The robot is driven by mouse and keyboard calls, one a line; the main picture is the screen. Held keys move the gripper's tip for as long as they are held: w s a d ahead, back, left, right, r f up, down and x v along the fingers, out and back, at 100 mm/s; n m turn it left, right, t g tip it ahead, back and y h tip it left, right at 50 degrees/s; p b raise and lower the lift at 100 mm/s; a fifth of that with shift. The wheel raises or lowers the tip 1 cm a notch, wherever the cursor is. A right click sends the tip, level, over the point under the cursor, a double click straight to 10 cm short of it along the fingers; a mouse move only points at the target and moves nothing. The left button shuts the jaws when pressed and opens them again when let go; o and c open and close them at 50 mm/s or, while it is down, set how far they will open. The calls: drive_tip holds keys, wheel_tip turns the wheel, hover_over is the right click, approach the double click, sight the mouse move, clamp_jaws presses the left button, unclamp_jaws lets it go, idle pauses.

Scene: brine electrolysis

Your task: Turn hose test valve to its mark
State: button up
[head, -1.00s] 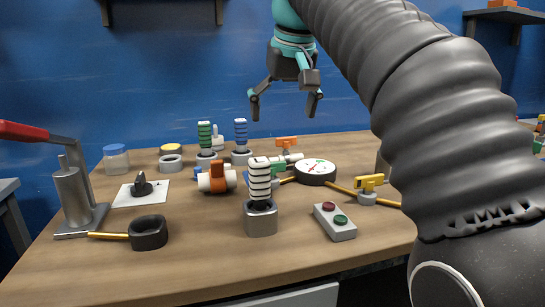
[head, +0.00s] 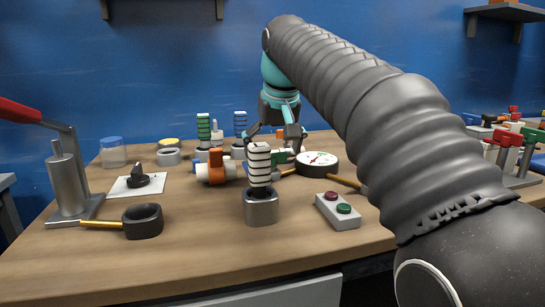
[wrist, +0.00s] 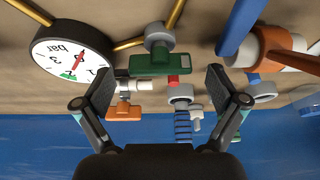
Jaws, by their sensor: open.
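My gripper (head: 278,138) is open and empty, low over the back middle of the bench. In the wrist view its fingers (wrist: 160,85) stand apart with several fittings beyond and between them. A green-handled valve (wrist: 155,63) is ahead, and it shows in the head view (head: 279,158) below the fingers. An orange-handled valve with a white body (wrist: 125,108) is near the left finger. A larger orange valve (head: 216,168) with white ends is left of the gripper. I cannot tell which is the hose test valve, and no mark is readable.
A pressure gauge (head: 318,160) stands right of the gripper. A white ribbed post in a metal socket (head: 261,206) and a two-button box (head: 338,211) stand in front. A lever press (head: 68,185) is at left. Coloured valve handles (head: 508,140) are at far right.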

drive_tip(key=shift+w+f, duration=0.2)
drive_tip(key=shift+f, duration=0.3)
drive_tip(key=c, duration=1.1)
drive_tip(key=shift+c, duration=0.2)
